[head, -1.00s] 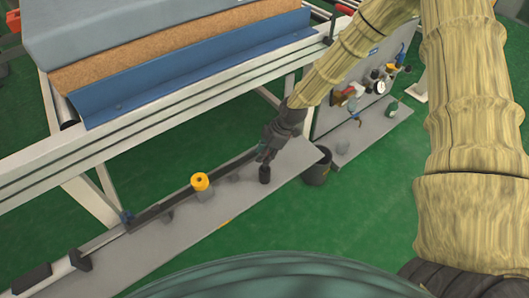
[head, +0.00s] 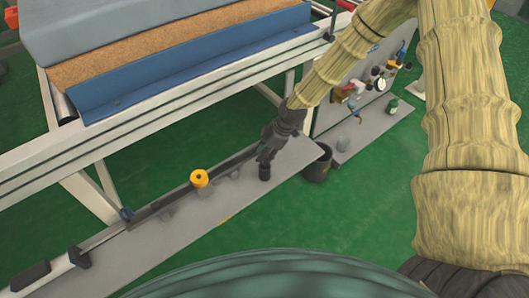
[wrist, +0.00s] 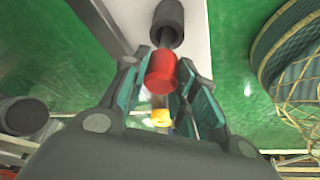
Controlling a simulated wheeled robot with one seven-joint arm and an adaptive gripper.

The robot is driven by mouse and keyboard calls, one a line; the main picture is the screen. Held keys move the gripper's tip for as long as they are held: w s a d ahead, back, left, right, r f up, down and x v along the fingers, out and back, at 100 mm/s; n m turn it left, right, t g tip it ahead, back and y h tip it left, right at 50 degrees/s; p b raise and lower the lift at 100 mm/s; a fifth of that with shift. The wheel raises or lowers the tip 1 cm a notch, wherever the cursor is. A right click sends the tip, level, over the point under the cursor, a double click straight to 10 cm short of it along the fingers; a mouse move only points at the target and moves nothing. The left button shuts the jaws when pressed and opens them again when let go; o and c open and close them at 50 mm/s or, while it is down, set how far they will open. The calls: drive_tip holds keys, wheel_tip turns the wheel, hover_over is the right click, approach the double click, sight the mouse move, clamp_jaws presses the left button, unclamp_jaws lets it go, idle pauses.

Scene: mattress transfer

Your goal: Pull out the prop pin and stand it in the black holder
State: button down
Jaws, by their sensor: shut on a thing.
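My gripper (head: 268,150) is low over the grey plate, pointing down. In the wrist view its fingers (wrist: 163,82) are closed around a red cylindrical piece (wrist: 160,72), which appears to be part of the prop pin. A grey shaft runs from the red piece to a dark cylinder (wrist: 170,20). A dark cylinder also shows beneath my gripper in the head view (head: 264,172); I cannot tell whether it is part of the pin. A dark open-topped pot (head: 319,163), which looks like the black holder, stands to the right, apart from my gripper.
The grey plate (head: 185,240) carries a yellow knob (head: 199,178) on a block and a long dark bar. A white frame (head: 130,150) with a blue-edged bed (head: 190,70) rises behind. Green floor is open in front.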

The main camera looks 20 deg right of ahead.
drive_tip(key=shift+f+b, duration=0.7)
drive_tip(key=shift+f, duration=1)
drive_tip(key=c, duration=1.1)
unclamp_jaws()
drive_tip(key=shift+o, duration=0.2)
drive_tip(key=shift+r, duration=0.1)
drive_tip(key=v, duration=1.1)
drive_tip(key=shift+r, duration=0.4)
drive_tip(key=shift+s+d, duration=0.1)
drive_tip(key=shift+d, duration=0.1)
